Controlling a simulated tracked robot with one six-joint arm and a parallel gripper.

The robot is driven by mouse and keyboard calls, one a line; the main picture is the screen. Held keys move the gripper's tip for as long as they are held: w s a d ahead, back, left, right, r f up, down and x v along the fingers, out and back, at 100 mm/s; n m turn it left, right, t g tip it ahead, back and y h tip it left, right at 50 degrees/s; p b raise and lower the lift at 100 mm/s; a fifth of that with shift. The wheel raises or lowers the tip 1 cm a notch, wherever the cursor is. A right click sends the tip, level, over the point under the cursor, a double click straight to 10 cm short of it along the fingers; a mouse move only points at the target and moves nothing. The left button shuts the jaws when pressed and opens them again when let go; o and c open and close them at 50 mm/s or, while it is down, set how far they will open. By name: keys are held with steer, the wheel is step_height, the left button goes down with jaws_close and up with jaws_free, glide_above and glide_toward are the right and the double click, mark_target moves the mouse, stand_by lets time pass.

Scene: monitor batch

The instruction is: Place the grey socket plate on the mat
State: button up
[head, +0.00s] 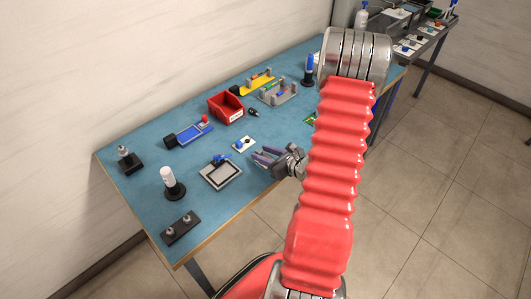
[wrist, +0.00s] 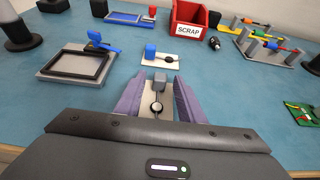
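The grey socket plate (wrist: 147,113) is a small beige plate with a grey block at its far end and a dark round part on top. It sits between the purple fingers of my gripper (wrist: 158,98) in the wrist view. The fingers appear close against both its sides, with no clear gap. How far the plate is above the table cannot be told. In the head view my gripper (head: 270,157) is low over the table's front edge. A grey pad with a black frame (wrist: 52,74), possibly the mat, lies to the left; it also shows in the head view (head: 221,175).
A similar plate with a blue block (wrist: 172,59) lies just beyond my gripper. A blue clamp (wrist: 97,38) is at the pad's back edge. A red SCRAP bin (wrist: 187,20) stands behind, and a green board (wrist: 306,113) lies right. Blue tabletop is bare between them.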

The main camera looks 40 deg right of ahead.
steer(key=v, duration=1.2)
steer(key=shift+r, duration=0.15)
stand_by(0.7)
steer(key=w+a+r+n+g+y, duration=0.1)
steer(key=a+r+n+g+y, duration=0.4)
steer(key=a+n, duration=0.55)
steer(key=w+a+r+n+g+y, duration=0.25)
steer(key=a+r+n, duration=0.45)
steer(key=a, duration=0.7)
steer(key=s+a+r+n+h, duration=0.3)
steer(key=r+n, duration=0.3)
steer(key=n, duration=0.3)
steer(key=s+a+r+n+h, duration=0.3)
steer(key=s+r+n+h, duration=0.1)
steer(key=n, duration=0.5)
step_height(320, 180, up, 2)
steer(key=shift+s+a+r+h, duration=0.1)
steer(key=shift+s+a+h, duration=0.15)
steer(key=shift+a+h, duration=0.15)
